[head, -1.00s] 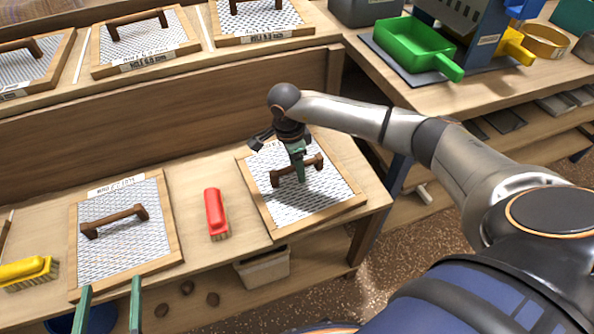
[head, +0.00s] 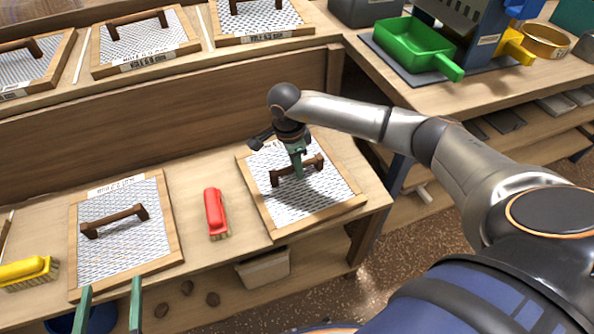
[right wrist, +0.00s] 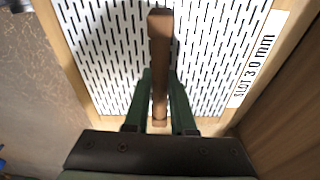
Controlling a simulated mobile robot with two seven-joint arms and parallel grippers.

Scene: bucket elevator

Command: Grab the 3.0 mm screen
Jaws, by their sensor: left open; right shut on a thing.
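The 3.0 mm screen (head: 335,200) is a wood-framed slotted sheet with a brown bar handle. It lies on the right end of the lower shelf. Its label (right wrist: 256,68) reads "SLOT 3.0 mm" in the right wrist view. My right gripper (head: 299,172) is above the screen and shut on its handle (right wrist: 160,50); the green fingers (right wrist: 160,100) sit on either side of the bar. My left gripper (head: 110,292) is open and empty at the bottom left, in front of another screen. The 3.0 mm label is mostly hidden by my arm in the head view.
Another framed screen (head: 173,215) lies to the left, with a red brush (head: 214,210) between the two. A yellow brush (head: 25,270) is at far left. A side table (head: 480,100) holds a green scoop (head: 415,45).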

